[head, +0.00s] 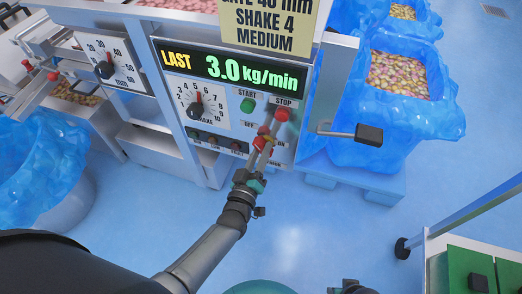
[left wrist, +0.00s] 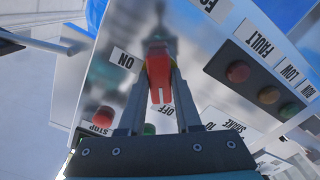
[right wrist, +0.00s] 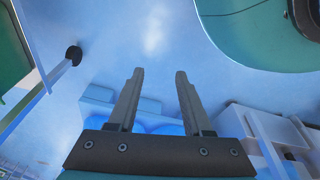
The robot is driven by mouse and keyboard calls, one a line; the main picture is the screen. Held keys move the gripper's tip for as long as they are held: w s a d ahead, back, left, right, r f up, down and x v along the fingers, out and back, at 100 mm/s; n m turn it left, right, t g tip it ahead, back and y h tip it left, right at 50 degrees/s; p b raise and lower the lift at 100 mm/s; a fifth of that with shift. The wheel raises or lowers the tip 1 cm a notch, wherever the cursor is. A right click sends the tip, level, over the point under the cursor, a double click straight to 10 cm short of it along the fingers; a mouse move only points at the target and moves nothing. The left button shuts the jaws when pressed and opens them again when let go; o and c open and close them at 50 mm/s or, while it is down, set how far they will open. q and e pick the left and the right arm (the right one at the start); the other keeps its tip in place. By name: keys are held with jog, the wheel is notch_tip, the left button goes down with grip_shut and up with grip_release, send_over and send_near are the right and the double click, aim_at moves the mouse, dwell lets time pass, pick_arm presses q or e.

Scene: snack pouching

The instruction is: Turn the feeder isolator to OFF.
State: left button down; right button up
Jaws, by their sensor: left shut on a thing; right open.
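The feeder isolator is a red handle (head: 262,142) with a yellow backing, low on the right of the feeder control panel (head: 229,128). My left gripper (head: 256,155) is shut on this handle, in front of the panel. In the left wrist view the red handle (left wrist: 160,78) sits between the two fingers. The ON label (left wrist: 124,60) is at its upper left and the OFF label (left wrist: 140,112) is beside its lower end. I cannot tell exactly which mark it points to. My right gripper (right wrist: 158,100) is open and empty, over the floor.
Above the isolator are a red STOP button (head: 282,114) and a green START button (head: 247,105). The display (head: 240,70) reads LAST 3.0 kg/min. A black-ended lever (head: 368,134) sticks out at right.

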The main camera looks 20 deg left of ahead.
pick_arm(q)
jog(key=c, duration=0.6)
grip_release()
pick_arm(e)
jog(key=shift+w, duration=0.1)
jog(key=shift+r, duration=0.1)
pick_arm(q)
jog(key=shift+s, duration=0.55)
jog(key=s+p, duration=0.3)
jog(key=s, duration=1.1)
jog(key=shift+a, duration=0.25)
pick_arm(e)
jog(key=s+d+f, duration=0.3)
jog(key=s+f, duration=0.1)
jog(key=shift+s+d+f, duration=0.3)
jog(key=shift+d+f, duration=0.05)
pick_arm(q)
jog(key=shift+s, duration=0.1)
